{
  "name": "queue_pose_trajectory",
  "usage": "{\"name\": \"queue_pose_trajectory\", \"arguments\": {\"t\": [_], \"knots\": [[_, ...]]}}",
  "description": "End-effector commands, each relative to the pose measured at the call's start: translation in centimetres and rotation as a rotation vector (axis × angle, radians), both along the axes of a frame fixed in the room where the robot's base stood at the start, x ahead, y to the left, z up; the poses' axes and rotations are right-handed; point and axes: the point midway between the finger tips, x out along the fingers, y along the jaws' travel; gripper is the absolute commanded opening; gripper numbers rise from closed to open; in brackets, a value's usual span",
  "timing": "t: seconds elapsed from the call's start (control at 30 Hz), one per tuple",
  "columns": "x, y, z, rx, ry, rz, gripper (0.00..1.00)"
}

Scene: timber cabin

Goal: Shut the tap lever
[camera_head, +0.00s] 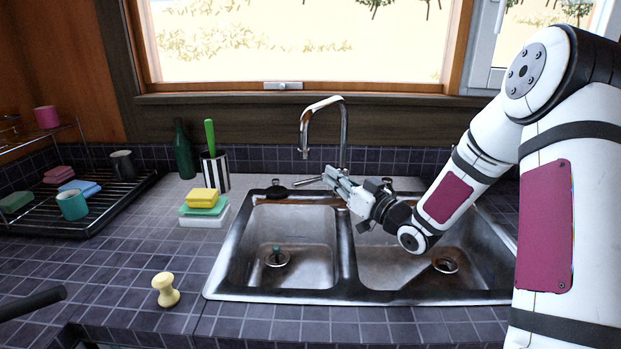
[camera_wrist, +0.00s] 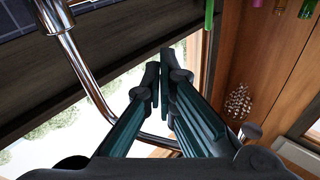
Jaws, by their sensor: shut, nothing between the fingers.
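The chrome tap (camera_head: 343,130) stands behind the sink, its spout curving over to the left. A thin metal piece that looks like the tap lever (camera_head: 308,181) sticks out to the left near the tap's base, low over the sink's back rim. My gripper (camera_head: 331,177) is shut and empty, in front of the tap base and close to the lever's right end. It hides the base, and I cannot tell whether it touches the lever. In the wrist view, the shut fingers (camera_wrist: 160,78) are in front of the tap's curved pipe (camera_wrist: 90,82); the lever is not clearly visible there.
The double sink (camera_head: 349,270) lies below my arm. Stacked sponges (camera_head: 204,203), a striped cup (camera_head: 215,172) with a green-handled tool, and a green bottle (camera_head: 184,150) stand left of it. A dish rack (camera_head: 100,212) is further left. The window (camera_head: 300,45) is behind.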

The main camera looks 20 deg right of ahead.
Motion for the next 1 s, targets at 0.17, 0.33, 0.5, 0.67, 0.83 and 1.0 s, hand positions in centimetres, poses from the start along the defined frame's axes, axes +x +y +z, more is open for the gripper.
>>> {"name": "queue_pose_trajectory", "arguments": {"t": [0.17,0.33,0.5,0.67,0.83,1.0], "knots": [[1.8,1.0,0.4,-0.001,-0.006,0.003,0.00],[4.7,2.4,0.8,-0.001,-0.004,0.002,0.00],[7.8,3.9,1.3,0.000,-0.004,0.002,0.00],[8.4,4.2,-0.3,0.002,0.003,0.000,0.00],[7.9,4.3,-1.9,0.001,0.000,0.000,0.00],[7.7,4.3,-2.5,0.000,0.000,0.000,0.00]]}}
